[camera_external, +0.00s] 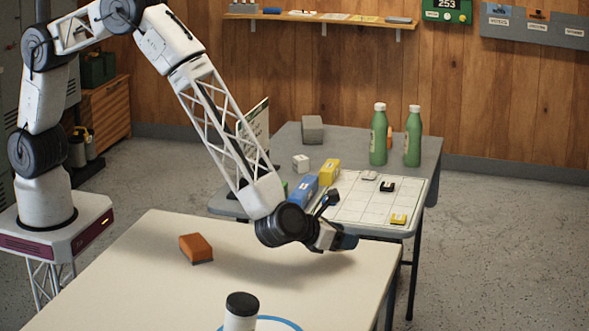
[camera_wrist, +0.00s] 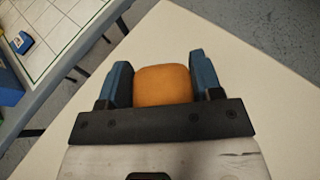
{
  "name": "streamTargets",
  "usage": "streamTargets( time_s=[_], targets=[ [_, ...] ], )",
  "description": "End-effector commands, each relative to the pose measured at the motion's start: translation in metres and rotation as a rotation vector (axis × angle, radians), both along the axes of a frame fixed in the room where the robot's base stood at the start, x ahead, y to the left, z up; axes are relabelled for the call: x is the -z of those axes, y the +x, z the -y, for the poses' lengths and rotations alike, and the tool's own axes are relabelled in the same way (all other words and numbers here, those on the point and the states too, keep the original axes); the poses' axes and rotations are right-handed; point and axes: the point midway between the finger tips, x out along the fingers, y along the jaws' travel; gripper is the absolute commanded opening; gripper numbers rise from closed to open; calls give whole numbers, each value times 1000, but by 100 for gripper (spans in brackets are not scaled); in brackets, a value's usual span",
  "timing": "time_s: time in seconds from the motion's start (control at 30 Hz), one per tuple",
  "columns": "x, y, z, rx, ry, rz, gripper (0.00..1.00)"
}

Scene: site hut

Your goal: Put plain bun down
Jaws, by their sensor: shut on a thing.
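The plain bun (camera_wrist: 163,84) is a rounded orange-brown piece between the two blue fingers of my gripper (camera_wrist: 162,82) in the wrist view. The gripper is shut on it, with a finger at each side. In the external view my gripper (camera_external: 343,242) is low over the right part of the cream table (camera_external: 150,285), near its far right edge, and the bun is hidden there. I cannot tell whether the bun touches the table.
An orange-brown block (camera_external: 196,247) lies on the cream table to the left. A white container with a black lid (camera_external: 241,312) stands at the front by a blue ring (camera_external: 275,324). Behind, a grey table (camera_external: 290,143) holds green bottles (camera_external: 379,137) and a white grid board (camera_external: 350,205).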

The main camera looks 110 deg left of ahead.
Motion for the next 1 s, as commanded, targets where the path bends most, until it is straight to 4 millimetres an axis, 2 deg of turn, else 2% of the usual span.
streamTargets(
  time_s=[0.27, 0.63, 1.0],
  targets=[
    [3, 0, 0, 0, 0, 0, 36],
    [34, 0, 0, 0, 1, 0, 36],
    [36, 0, 0, 0, 1, 1, 36]
  ],
)
